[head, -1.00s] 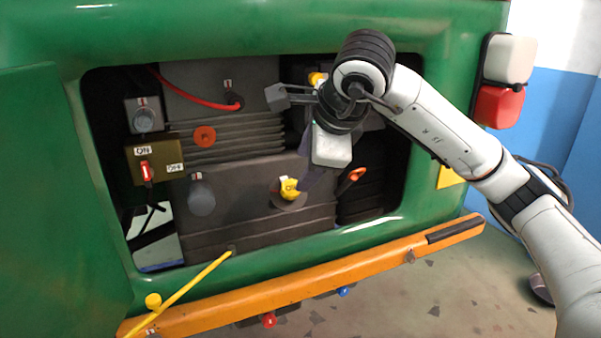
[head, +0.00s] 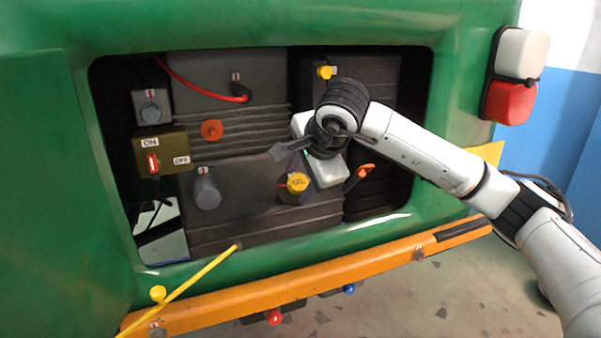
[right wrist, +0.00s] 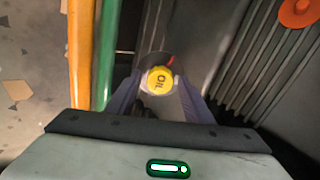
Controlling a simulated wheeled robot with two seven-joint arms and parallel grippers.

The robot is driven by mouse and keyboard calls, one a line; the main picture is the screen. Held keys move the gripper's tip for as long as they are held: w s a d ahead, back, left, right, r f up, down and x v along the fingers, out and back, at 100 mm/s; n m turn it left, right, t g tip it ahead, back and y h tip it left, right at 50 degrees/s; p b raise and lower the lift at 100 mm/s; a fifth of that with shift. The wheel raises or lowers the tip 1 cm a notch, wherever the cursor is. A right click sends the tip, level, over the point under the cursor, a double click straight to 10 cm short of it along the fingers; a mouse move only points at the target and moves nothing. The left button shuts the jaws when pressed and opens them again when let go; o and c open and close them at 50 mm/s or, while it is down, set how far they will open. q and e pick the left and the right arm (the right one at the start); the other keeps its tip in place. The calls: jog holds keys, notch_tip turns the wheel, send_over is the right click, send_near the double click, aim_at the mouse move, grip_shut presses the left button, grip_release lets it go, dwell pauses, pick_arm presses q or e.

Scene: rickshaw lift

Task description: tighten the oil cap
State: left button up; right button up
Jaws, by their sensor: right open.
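The yellow oil cap (head: 297,184), marked OIL, sits on a dark round base on the engine block inside the open bay. It also shows in the right wrist view (right wrist: 159,80), between the two fingers and near their tips. My right gripper (head: 296,166) is just above the cap in the head view, its fingers partly hidden by its own wrist and body. In the right wrist view the right gripper (right wrist: 158,88) has its fingers apart on either side of the cap. Whether they touch it cannot be told. My left gripper is not in view.
The green bay frame (head: 110,240) surrounds the engine, with an orange bumper (head: 330,275) below. An orange-handled part (head: 362,172) is right of the cap. A yellow rod (head: 195,283) leans at lower left. An ON/OFF switch box (head: 161,152) is at left.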

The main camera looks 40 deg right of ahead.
jog(key=shift+r+n+p, duration=0.2)
jog(key=shift+n+p, duration=0.1)
jog(key=shift+n, duration=0.7)
jog(key=n+p, duration=0.1)
jog(key=n, duration=0.2)
jog(key=n+p, duration=0.1)
jog(key=n, duration=0.2)
jog(key=shift+f, duration=0.1)
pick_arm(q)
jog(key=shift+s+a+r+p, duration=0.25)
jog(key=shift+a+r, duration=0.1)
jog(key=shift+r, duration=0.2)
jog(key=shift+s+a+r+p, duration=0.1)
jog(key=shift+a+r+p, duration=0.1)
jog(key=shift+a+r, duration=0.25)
pick_arm(e)
jog(key=shift+f+n, duration=0.15)
jog(key=shift+n, duration=1.25)
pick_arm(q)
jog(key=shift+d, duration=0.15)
pick_arm(e)
jog(key=shift+c, duration=0.4)
